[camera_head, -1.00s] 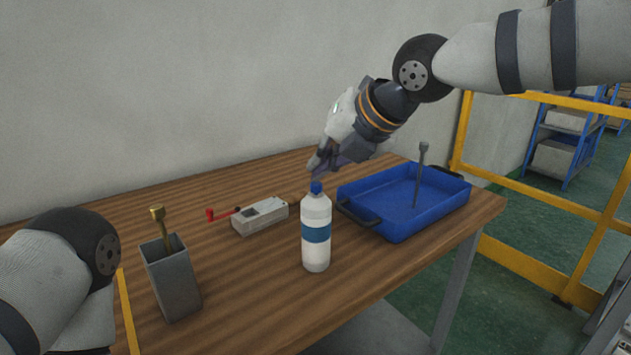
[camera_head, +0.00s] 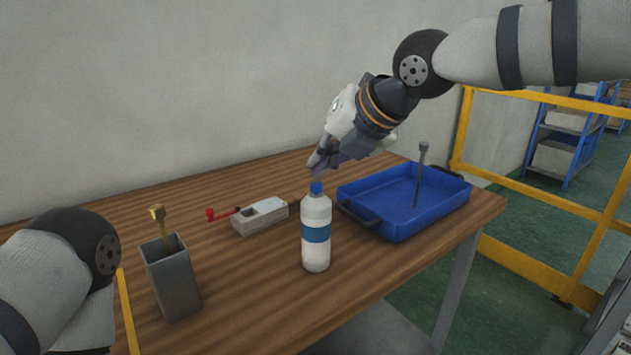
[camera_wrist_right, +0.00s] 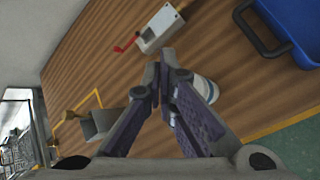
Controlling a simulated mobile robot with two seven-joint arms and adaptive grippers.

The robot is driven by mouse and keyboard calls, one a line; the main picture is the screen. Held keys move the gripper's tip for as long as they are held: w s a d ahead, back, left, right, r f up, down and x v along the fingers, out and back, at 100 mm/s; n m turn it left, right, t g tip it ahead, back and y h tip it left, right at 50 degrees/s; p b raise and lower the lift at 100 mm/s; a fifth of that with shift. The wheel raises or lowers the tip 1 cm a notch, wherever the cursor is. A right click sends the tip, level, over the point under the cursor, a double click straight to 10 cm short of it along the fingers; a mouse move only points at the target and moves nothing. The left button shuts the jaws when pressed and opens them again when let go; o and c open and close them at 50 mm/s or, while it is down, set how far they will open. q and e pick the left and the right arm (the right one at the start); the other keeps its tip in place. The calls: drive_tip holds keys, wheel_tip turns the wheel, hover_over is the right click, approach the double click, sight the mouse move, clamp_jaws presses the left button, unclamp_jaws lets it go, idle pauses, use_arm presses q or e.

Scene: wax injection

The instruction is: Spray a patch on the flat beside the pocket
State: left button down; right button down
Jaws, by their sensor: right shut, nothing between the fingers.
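A white bottle (camera_head: 316,255) with a blue label and blue cap stands upright on the wooden table. My right gripper (camera_head: 316,164) is shut and empty, pointing down just above and behind the cap. In the right wrist view its fingertips (camera_wrist_right: 166,62) meet, and the bottle (camera_wrist_right: 207,88) shows partly hidden behind the right finger. A pale grey block (camera_head: 258,220) with a pocket in its top lies left of the bottle; it also shows in the wrist view (camera_wrist_right: 155,36). Its flat top looks bare. Only a link of my left arm shows; its gripper is out of view.
A grey square holder (camera_head: 173,287) with a brass-coloured tool (camera_head: 158,213) stands at left. A blue tray (camera_head: 391,226) with a dark upright rod (camera_head: 420,175) sits at right. The table (camera_head: 240,300) is clear between holder and bottle.

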wheel_tip(320, 180, up, 6)
idle(0.6)
idle(0.4)
